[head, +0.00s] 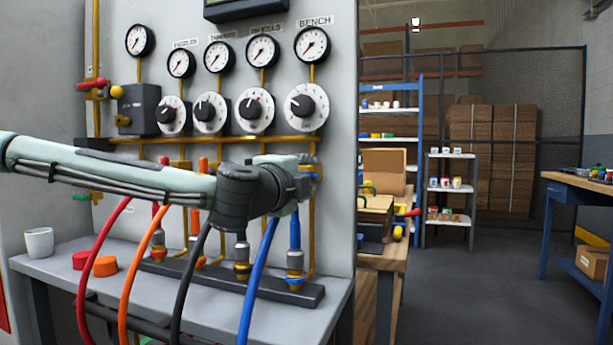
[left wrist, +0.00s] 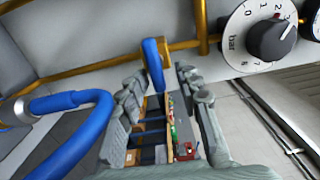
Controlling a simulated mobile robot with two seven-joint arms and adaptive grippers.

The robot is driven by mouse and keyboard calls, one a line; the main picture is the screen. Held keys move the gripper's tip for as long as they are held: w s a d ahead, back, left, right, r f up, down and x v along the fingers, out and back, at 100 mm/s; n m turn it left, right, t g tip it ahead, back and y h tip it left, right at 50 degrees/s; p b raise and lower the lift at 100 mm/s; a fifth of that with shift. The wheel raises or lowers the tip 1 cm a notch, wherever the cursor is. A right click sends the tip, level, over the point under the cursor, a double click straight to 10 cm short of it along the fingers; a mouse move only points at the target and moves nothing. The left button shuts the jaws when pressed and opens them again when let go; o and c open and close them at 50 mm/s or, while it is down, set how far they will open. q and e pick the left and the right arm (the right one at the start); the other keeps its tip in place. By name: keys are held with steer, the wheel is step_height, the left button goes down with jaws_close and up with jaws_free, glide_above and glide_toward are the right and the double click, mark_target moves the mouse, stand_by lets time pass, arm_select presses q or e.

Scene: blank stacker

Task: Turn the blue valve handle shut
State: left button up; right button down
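In the left wrist view the blue valve handle (left wrist: 152,62) stands up from a yellow pipe (left wrist: 115,62) on the panel. My left gripper (left wrist: 160,76) is open, with its two grey fingers on either side of the handle's lower end. A gap shows on the right side of the handle; whether the left finger touches it I cannot tell. In the head view my left gripper (head: 300,180) is in front of the panel's lower right, and my wrist hides most of the blue handle. My right gripper is in neither view.
The grey panel (head: 342,110) carries several gauges and black knobs. Red, orange, black and blue hoses (head: 258,285) hang below my left arm. A white cup (head: 39,242) and red and orange caps stand on the ledge. The floor (head: 470,290) at right is clear.

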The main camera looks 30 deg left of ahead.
arm_select(q)
steer(key=v, duration=0.7)
steer(key=shift+s, duration=0.25)
stand_by(0.4)
